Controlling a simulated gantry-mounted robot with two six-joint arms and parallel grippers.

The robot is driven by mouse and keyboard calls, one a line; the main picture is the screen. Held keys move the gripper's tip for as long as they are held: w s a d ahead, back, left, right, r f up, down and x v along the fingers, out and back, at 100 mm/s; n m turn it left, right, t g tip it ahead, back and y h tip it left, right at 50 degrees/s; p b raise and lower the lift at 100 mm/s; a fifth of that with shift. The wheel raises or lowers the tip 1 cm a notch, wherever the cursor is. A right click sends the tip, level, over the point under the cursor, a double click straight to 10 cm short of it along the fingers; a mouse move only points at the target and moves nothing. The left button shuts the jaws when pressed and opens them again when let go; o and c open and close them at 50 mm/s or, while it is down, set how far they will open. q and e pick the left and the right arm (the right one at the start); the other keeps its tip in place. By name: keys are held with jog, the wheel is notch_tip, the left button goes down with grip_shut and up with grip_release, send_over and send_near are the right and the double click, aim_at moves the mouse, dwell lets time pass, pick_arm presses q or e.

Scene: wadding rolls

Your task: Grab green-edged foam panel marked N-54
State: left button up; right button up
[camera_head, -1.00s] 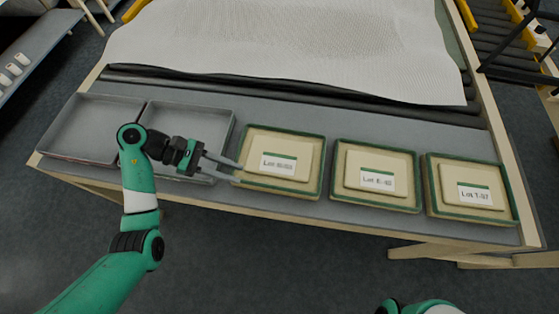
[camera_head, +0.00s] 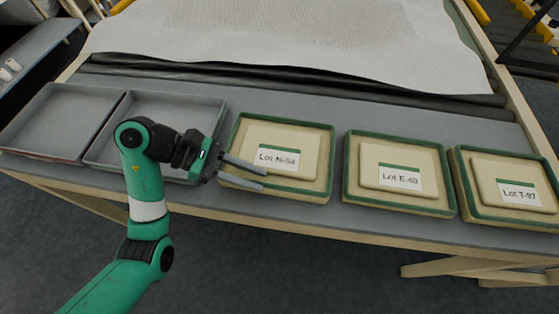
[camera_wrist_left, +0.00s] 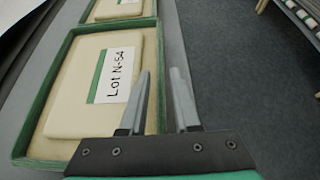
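The green-edged foam panel marked Lot N-54 (camera_head: 300,142) lies on the table, left of two similar panels; its label also shows in the left wrist view (camera_wrist_left: 116,78). It is a cream block on a cream base with a green rim. My left gripper (camera_head: 264,179) is open, its two fingers apart with nothing between them. The fingers overlap the panel's lower left edge in the head view. My right gripper is not in view.
Panels marked Lot E-49 (camera_head: 375,183) and Lot T-97 (camera_head: 485,195) lie to the right. Two empty grey trays (camera_head: 60,90) (camera_head: 190,103) stand at the left. White wadding (camera_head: 290,40) and dark rollers (camera_head: 300,80) lie behind.

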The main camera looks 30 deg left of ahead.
pick_arm(q)
jog(key=shift+x, duration=0.8)
jog(key=shift+w+d+f, duration=0.1)
jog(key=shift+d+f, duration=0.15)
jog(key=shift+d, duration=0.25)
grip_shut()
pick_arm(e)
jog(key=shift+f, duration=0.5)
pick_arm(q)
jog(key=shift+r, duration=0.1)
jog(key=shift+r+p, duration=0.2)
jog(key=shift+p, duration=0.1)
jog(key=r+p, duration=0.1)
jog(key=r, duration=0.1)
jog(key=r+p, duration=0.1)
jog(key=r, duration=0.1)
jog(key=shift+d, duration=0.25)
jog(key=s+d+r+p, duration=0.2)
jog(key=s+d+r, duration=0.1)
jog(key=d, duration=0.3)
jog(key=s+d+r+p, duration=0.2)
jog(key=s+d+r, duration=0.1)
jog(key=d+r, duration=0.2)
jog(key=shift+d+r, duration=0.2)
jog(key=shift+d, duration=0.35)
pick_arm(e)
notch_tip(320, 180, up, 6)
